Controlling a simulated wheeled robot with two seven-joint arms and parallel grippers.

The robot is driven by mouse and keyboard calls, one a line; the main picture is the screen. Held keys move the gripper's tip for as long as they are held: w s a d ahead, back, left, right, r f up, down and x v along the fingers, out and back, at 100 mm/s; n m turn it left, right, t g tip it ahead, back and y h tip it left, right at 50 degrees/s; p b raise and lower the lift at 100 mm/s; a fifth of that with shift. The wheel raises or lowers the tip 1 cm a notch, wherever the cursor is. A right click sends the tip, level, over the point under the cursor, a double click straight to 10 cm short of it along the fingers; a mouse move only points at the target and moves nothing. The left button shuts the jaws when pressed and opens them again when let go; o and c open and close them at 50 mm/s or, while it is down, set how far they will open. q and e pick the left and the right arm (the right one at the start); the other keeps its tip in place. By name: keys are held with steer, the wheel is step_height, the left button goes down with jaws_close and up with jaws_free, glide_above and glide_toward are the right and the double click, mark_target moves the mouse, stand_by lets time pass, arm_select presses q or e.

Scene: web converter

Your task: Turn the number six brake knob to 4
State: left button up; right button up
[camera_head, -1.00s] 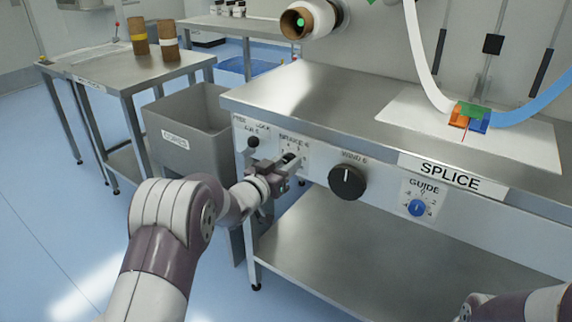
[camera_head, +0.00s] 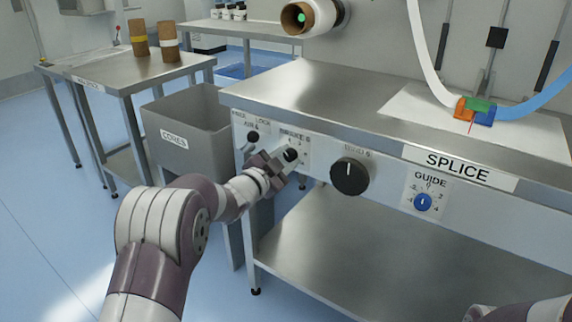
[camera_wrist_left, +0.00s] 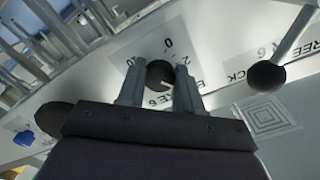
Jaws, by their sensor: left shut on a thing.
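The brake 6 knob (camera_head: 291,155) is a small black round knob on a white, numbered label on the front panel of the splice table. In the left wrist view, the knob (camera_wrist_left: 160,74) sits between the two fingers of my left gripper (camera_wrist_left: 160,88), with 0 and 2 printed on the dial beyond it. A pale mark shows on the knob, but I cannot read its setting surely. My left gripper (camera_head: 287,160) is shut on the knob and covers part of its label. Only part of my right arm shows at the lower right; its gripper is out of view.
Left of the knob is a black-ball lever (camera_head: 253,137) at a FREE/LOCK label. To the right are a large black knob (camera_head: 350,176) and the blue GUIDE knob (camera_head: 423,202). A grey CORES bin (camera_head: 174,141) stands to the left. The splice table (camera_head: 330,100) overhangs a lower shelf.

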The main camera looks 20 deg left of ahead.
arm_select(q)
steer(key=shift+f+m+b, duration=0.1)
steer(key=shift+m+b, duration=0.25)
steer(key=shift+m, duration=0.35)
steer(key=o, duration=1)
steer(key=shift+o, duration=0.2)
steer(key=p+v, duration=0.3)
steer(key=v, duration=0.9)
steer(key=shift+s, duration=0.35)
steer(key=shift+a, duration=0.1)
